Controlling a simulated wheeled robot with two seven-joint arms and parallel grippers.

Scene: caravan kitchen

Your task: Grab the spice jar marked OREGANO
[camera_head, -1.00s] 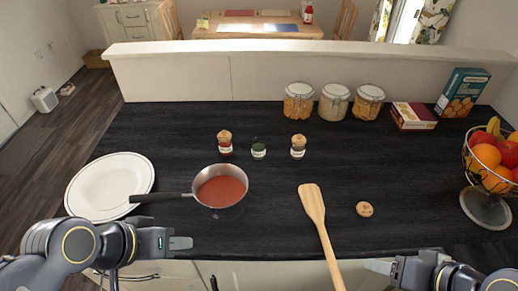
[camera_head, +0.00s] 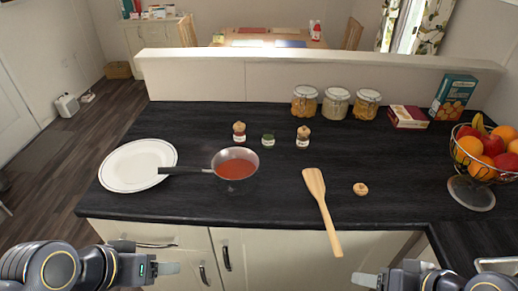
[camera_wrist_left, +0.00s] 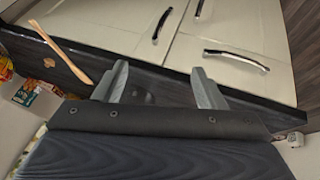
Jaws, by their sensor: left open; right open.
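Three small spice jars stand in a row mid-counter. The left jar (camera_head: 239,134) has a cork lid and reddish contents. The middle jar (camera_head: 268,141) shows no cork and has green contents. The right jar (camera_head: 303,138) has a cork lid and a pale label. The labels are too small to read, so I cannot tell which is OREGANO. My left gripper (camera_head: 165,268) is open and empty in front of the cabinet doors, well short of the jars; its fingers also show in the left wrist view (camera_wrist_left: 161,88). My right gripper (camera_head: 367,280) is open at the bottom right, far from the jars.
A pan (camera_head: 236,172) of red sauce stands in front of the jars. A white plate (camera_head: 118,168) is left, a wooden spatula (camera_head: 322,205) and cork lid (camera_head: 361,189) right. Storage jars (camera_head: 336,104), boxes (camera_head: 408,117) and a fruit basket (camera_head: 471,193) stand further right.

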